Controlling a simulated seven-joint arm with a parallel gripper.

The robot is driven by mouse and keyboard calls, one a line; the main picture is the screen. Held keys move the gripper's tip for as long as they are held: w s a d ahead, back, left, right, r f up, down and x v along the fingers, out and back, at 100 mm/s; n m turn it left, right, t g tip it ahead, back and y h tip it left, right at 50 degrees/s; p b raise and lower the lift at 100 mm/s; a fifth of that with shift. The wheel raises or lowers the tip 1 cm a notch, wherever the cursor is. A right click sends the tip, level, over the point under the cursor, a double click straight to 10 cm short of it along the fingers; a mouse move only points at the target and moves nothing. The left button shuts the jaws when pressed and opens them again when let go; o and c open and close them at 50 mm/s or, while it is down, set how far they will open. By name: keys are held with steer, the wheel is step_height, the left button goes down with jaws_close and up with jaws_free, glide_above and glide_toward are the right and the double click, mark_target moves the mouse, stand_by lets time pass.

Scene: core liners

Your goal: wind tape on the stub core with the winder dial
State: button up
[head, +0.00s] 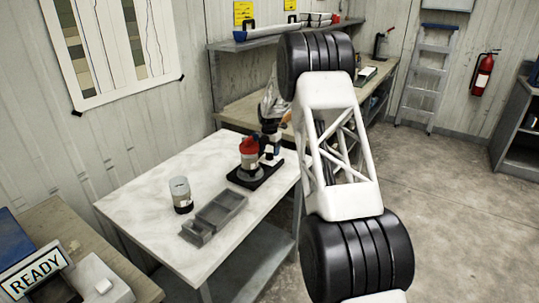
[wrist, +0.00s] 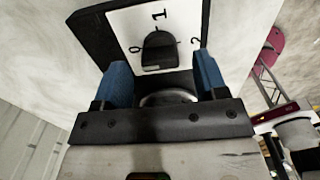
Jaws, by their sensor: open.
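The winder dial is a dark knob (wrist: 158,48) on a white plate (wrist: 122,22) marked 0, 1 and 2 in the wrist view. My gripper (wrist: 163,80) is open, its blue fingers spread left and right on the near side of the knob; I cannot tell whether they touch it. In the head view my gripper (head: 270,138) is over the winder's black base (head: 243,180), at its right part. A red-topped cylinder (head: 250,149) stands on the base. I cannot tell which is the stub core.
The pale table (head: 145,205) also carries a grey divided tray (head: 222,210) near its front edge. A READY sign (head: 36,274) is at bottom left. A workbench (head: 240,110) stands behind. The left part of the table is clear.

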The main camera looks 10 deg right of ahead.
steer(key=shift+f, duration=1.15)
steer(key=c, duration=0.9)
